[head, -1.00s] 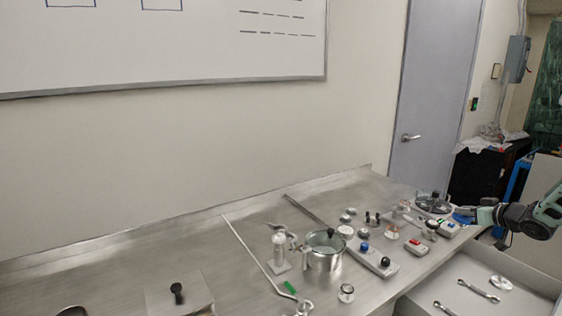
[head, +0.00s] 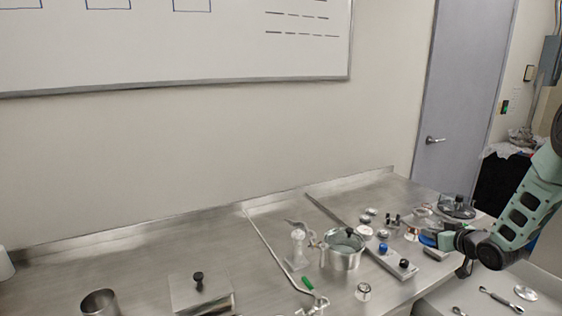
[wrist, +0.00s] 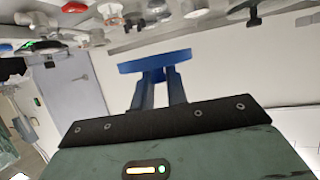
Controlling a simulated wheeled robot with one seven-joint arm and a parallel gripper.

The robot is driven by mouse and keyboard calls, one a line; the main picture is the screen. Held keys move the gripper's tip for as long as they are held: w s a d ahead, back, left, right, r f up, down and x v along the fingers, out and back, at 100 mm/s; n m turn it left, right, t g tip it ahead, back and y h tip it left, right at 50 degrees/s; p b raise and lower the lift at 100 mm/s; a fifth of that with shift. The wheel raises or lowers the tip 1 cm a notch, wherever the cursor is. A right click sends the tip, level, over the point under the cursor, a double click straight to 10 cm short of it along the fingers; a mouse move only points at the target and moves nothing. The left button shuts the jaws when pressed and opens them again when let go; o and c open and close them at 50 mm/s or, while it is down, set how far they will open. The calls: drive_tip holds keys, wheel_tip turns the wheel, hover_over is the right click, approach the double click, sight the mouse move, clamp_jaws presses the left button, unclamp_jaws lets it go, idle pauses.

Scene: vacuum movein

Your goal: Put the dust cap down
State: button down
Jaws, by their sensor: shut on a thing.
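The dust cap (head: 428,240) is a blue disc, seen small at the tip of my gripper (head: 437,240) over the right part of the steel bench. In the wrist view the blue dust cap (wrist: 156,61) lies across the ends of my gripper's two blue fingers (wrist: 158,84), which are close together on it. It appears held above the bench, apart from the surface, though the exact height is hard to tell. My arm hides part of the bench's right end.
A steel pot (head: 343,257) and a grey block with blue and black knobs (head: 395,264) stand left of my gripper. A dark round dish (head: 457,209) is behind it. Wrenches (head: 498,301) lie lower right. The bench's left-back area (head: 130,262) is bare.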

drive_tip(key=s+a+f, duration=0.2)
drive_tip(key=s+a, duration=0.2)
drive_tip(key=a, duration=0.2)
drive_tip(key=s+a+f+m+h, duration=0.1)
drive_tip(key=s+a+f, duration=0.2)
drive_tip(key=s+a, duration=0.1)
drive_tip(key=s+a+f+m+h+b, duration=0.1)
drive_tip(key=s+a+f, duration=0.2)
drive_tip(key=a, duration=0.4)
drive_tip(key=shift+s+a+f, duration=0.1)
drive_tip(key=shift+s+a, duration=0.25)
drive_tip(key=shift+s, duration=0.4)
drive_tip(key=shift+f+b, duration=0.5)
drive_tip(key=shift+f, duration=0.05)
drive_tip(key=shift+v, duration=2.45)
